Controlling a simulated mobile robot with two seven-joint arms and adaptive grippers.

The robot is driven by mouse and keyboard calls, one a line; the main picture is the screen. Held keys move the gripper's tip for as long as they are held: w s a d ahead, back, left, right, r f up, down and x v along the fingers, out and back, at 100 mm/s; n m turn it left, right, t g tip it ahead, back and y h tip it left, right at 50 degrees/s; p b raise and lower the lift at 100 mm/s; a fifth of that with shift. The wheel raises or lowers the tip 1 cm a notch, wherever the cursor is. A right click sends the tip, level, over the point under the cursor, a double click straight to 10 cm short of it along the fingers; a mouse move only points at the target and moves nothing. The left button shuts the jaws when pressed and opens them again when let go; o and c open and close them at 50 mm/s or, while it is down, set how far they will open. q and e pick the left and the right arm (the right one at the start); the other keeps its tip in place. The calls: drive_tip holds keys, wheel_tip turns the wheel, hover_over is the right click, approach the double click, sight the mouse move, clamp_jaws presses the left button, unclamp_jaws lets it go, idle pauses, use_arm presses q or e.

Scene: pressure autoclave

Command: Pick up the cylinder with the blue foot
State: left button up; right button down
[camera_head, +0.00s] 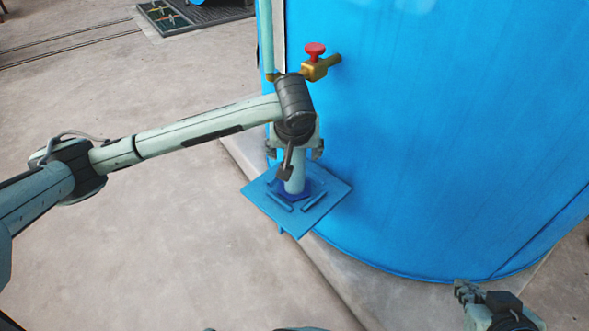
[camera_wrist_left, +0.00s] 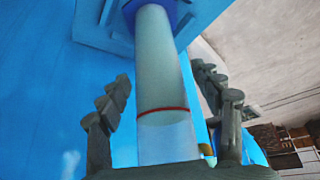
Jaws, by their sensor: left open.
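The cylinder is a pale, clear tube (camera_head: 295,182) standing upright on a dark blue foot (camera_head: 290,194). It rests on a blue square plate (camera_head: 329,203) fixed beside the big blue tank. In the left wrist view the tube (camera_wrist_left: 158,55) runs down the middle, with its blue foot (camera_wrist_left: 180,10) at the top and a red ring mark low on it. My left gripper (camera_head: 295,152) is open above the plate, a finger on each side of the tube; contact does not show. The gripper hides the tube's upper part in the head view. My right gripper (camera_head: 466,291) is at the lower right, away from the cylinder.
The big blue tank (camera_head: 440,130) stands close behind and right of the plate. A brass valve with a red knob (camera_head: 315,50) juts from it just above my left wrist. A pale vertical pipe (camera_head: 266,40) runs beside it. The concrete floor (camera_head: 150,240) on the left is open.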

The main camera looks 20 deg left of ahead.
use_arm(q)
drive_tip(key=shift+w+f, duration=0.15)
drive_tip(key=shift+f, duration=0.15)
drive_tip(key=shift+c, duration=0.6)
drive_tip(key=shift+r, duration=0.1)
clamp_jaws()
